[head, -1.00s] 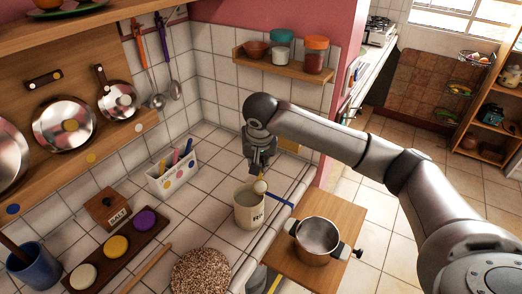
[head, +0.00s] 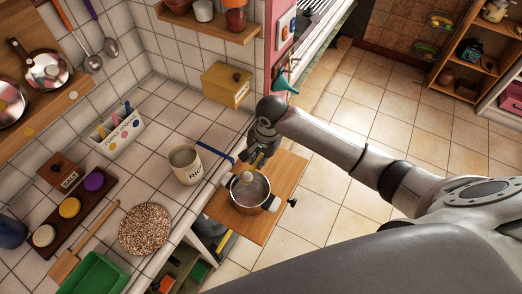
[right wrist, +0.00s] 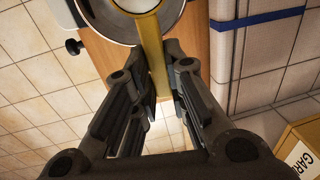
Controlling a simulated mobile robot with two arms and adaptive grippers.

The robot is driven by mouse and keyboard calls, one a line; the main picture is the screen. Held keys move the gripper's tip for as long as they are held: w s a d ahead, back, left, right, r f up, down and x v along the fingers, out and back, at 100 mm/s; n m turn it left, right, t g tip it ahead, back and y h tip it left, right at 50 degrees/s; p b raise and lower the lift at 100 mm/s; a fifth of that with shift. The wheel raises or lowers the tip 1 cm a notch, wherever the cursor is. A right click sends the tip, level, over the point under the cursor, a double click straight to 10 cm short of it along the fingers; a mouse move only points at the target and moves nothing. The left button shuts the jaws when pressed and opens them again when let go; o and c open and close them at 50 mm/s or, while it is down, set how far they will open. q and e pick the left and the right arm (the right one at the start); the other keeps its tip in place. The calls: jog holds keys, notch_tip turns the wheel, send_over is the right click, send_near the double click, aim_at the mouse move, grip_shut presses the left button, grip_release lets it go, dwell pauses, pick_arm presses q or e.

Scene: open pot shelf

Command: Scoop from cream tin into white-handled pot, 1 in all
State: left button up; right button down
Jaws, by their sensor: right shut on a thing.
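The cream tin (head: 188,167), lettered "RIC", stands upright and open on the tiled counter. My right gripper (head: 260,150) is above the pot, shut on the yellow handle of a scoop (head: 247,178). The scoop's round bowl is over the pot opening; whether it holds anything is unclear. In the right wrist view, the yellow handle (right wrist: 152,60) runs between the fingers toward the pot (right wrist: 100,22). My left gripper is out of view.
The wooden board (head: 283,180) juts out over the floor. A blue strip (head: 216,153) lies between tin and board. A yellow box (head: 227,85) stands behind. A round speckled mat (head: 145,228), a white utensil holder (head: 118,136) and a green tray (head: 92,274) are left.

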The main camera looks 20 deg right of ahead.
jog(key=shift+s+d+f+t, duration=0.15)
jog(key=shift+s+f+t, duration=0.05)
jog(key=shift+f+t, duration=0.1)
pick_arm(q)
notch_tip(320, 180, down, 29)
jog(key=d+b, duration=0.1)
jog(key=b, duration=2.8)
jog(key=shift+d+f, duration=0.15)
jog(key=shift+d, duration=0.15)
pick_arm(e)
jog(key=t+y, duration=0.3)
jog(key=t, duration=0.1)
jog(key=f+t+y, duration=0.1)
jog(key=t+y, duration=0.2)
jog(key=t, duration=0.1)
jog(key=f+t+y, duration=0.1)
jog(key=t+y, duration=0.2)
jog(key=shift+s+d+f+t+y, duration=0.1)
jog(key=shift+d+t+y, duration=0.2)
jog(key=shift+d+t, duration=0.1)
